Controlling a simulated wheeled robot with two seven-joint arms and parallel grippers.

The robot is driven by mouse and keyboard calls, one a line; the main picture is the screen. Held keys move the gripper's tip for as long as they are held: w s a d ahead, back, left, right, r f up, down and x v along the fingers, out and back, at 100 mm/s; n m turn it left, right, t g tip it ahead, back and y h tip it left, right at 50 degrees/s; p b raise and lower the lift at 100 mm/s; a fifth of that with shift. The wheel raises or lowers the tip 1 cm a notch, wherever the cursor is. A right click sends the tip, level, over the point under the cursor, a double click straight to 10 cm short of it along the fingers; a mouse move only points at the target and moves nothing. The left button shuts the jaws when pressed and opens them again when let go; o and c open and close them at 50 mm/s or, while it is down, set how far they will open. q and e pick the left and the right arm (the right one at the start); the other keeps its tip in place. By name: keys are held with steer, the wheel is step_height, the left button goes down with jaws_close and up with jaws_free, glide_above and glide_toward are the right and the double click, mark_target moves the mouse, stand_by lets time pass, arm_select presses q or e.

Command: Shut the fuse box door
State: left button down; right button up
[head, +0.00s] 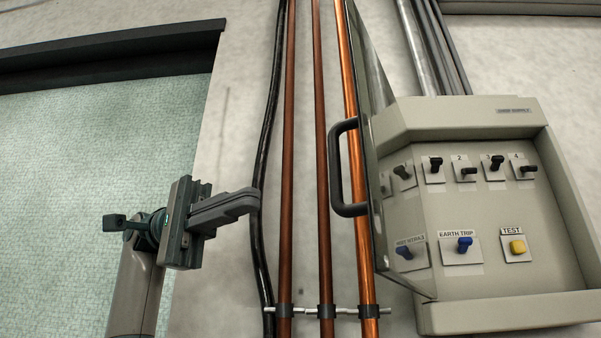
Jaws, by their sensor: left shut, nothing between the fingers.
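The fuse box (555,210) is a beige-grey case on the wall at the right of the head view. Its door (371,75) is a clear panel, hinged at the left and swung open, seen nearly edge-on. A black bar handle (336,168) sits on the door's outer face and points left. My left gripper (255,200) is shut and empty, to the left of the handle and apart from it. Its fingers point right, in front of a black cable in the picture. My right gripper is not in view.
Copper pipes (287,150) and a black cable (265,120) run up the wall between my left gripper and the box, held by a clamp bar (300,310). Inside the box are several black switches (468,171), blue switches (464,244) and a yellow test button (517,247).

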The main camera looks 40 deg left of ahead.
mark_target(331, 170)
arm_select(q)
steer(key=d+p, duration=0.1)
steer(key=d, duration=0.2)
steer(key=d+p, duration=0.1)
steer(key=d, duration=0.2)
steer(key=d+p, duration=0.1)
steer(key=d, duration=0.3)
steer(key=shift+s, duration=0.35)
steer(key=shift+d, duration=0.1)
